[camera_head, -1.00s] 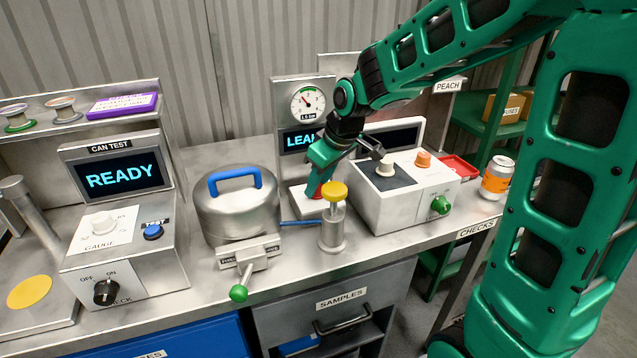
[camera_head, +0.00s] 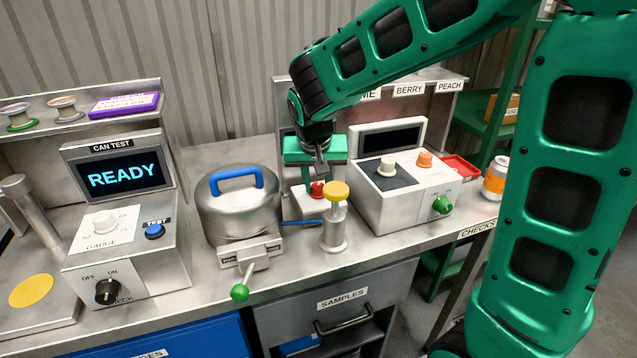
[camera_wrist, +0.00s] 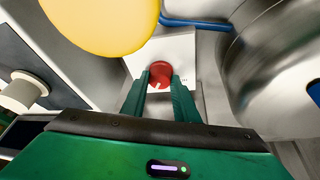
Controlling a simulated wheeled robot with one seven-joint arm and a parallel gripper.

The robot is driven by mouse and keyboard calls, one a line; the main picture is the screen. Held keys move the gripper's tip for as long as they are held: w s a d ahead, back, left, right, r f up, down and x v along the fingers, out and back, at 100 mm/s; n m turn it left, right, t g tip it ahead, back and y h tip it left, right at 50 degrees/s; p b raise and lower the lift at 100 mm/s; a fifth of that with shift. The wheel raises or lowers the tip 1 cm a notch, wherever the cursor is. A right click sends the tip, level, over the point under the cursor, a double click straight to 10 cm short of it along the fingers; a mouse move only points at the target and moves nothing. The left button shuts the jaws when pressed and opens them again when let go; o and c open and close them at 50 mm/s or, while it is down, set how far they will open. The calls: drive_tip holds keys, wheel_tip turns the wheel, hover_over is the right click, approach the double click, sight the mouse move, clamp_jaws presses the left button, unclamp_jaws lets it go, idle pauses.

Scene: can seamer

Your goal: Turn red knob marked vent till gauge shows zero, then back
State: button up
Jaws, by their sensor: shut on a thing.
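The red knob (camera_head: 316,189) sits on a small white box (camera_head: 301,205) between the silver pot and the white checks unit. In the wrist view the red knob (camera_wrist: 160,73) is between the two green fingertips, with a small white mark on its edge. My gripper (camera_wrist: 160,82) is shut on it from above; in the head view my gripper (camera_head: 315,178) hides part of it. The pressure gauge and the display below it are hidden behind my arm in the head view, so the reading cannot be seen.
The white unit (camera_head: 405,197) is close on the right. A can tester (camera_head: 120,225) showing READY is at left.

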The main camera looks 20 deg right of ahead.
drive_tip(key=shift+w+r+m, duration=0.1)
drive_tip(key=shift+w+m, duration=0.05)
drive_tip(key=shift+m, duration=0.55)
drive_tip(key=shift+h, duration=0.3)
drive_tip(key=o, duration=0.9)
drive_tip(key=shift+o, duration=0.8)
drive_tip(key=v, duration=1)
drive_tip(key=shift+r, duration=0.35)
